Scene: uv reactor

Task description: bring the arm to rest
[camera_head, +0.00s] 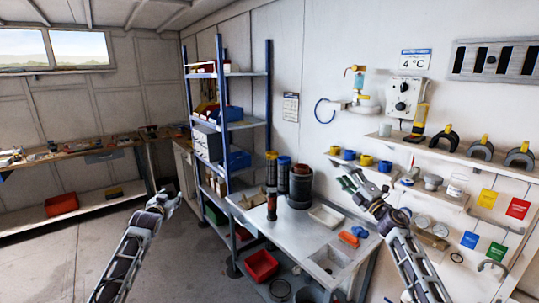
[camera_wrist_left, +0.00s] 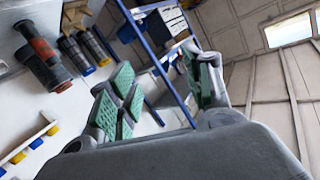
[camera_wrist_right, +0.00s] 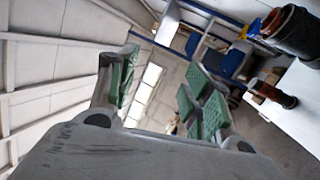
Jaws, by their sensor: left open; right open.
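My left gripper (camera_head: 165,200) is in the head view at lower left, over the floor in front of the long bench, away from anything. In the left wrist view its green-padded fingers (camera_wrist_left: 160,95) stand apart with nothing between them. My right gripper (camera_head: 355,184) is raised above the right part of the white workbench (camera_head: 299,246), in front of the wall. In the right wrist view its green-padded fingers (camera_wrist_right: 160,90) are apart and empty. Neither gripper touches an object that I can see.
A blue-post shelf rack (camera_head: 228,125) stands left of the workbench. Dark cylinders (camera_head: 300,186), a white tray (camera_head: 326,216) and an orange item (camera_head: 349,238) are on the bench. Wall shelves (camera_head: 440,152) hold small parts near my right arm. Open floor (camera_head: 185,262) lies around my left arm.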

